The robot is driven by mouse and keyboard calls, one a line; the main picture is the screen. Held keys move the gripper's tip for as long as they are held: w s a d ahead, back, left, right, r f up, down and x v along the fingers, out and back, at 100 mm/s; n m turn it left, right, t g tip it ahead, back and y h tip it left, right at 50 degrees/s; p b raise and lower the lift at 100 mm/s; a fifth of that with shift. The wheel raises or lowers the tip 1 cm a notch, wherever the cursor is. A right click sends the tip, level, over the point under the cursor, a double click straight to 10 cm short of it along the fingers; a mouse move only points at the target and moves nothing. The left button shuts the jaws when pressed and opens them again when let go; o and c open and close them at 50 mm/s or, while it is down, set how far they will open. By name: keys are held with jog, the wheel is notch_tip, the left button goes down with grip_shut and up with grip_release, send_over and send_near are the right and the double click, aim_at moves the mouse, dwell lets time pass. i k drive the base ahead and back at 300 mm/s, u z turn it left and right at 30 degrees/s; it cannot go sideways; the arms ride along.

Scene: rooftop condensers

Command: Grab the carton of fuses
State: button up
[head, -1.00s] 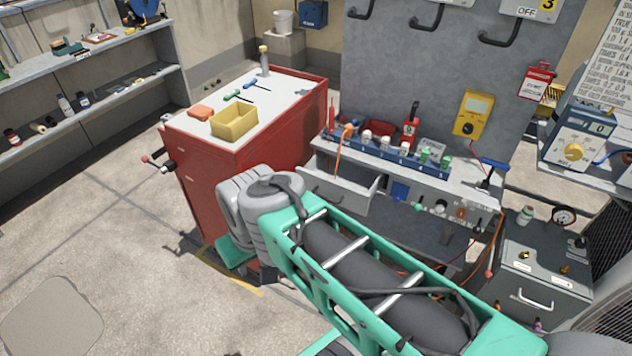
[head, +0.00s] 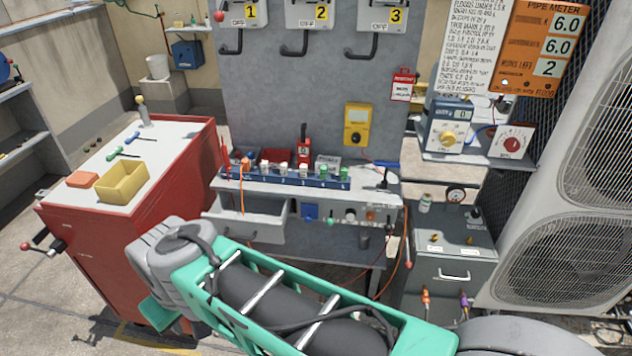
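I cannot read any label that names a carton of fuses. A small pale box with unreadable print (head: 327,163) stands at the back of the grey bench (head: 222,184), behind a blue numbered strip (head: 262,179), and may be the carton. The strip carries several white and green pieces and partly hides the box's lower part. My green and grey arm crosses the bottom of the head view, in front of the bench and its open drawer (head: 270,226). My gripper is not in view.
A red cabinet (head: 150,215) at left bears a yellow open box (head: 122,182), an orange block (head: 82,179) and small tools. A yellow meter (head: 357,126) hangs behind the bench. A grey cabinet (head: 440,298) and large fan units (head: 560,190) stand at right.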

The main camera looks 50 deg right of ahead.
aim_at(334, 163)
jog(key=z, duration=1.8)
jog(key=k, duration=1.3)
jog(key=u, duration=0.7)
jog(key=i, duration=0.7)
jog(key=u, duration=0.45)
jog(key=i, duration=0.95)
jog(key=z, duration=0.8)
jog(key=i, duration=0.75)
jog(key=z, duration=0.1)
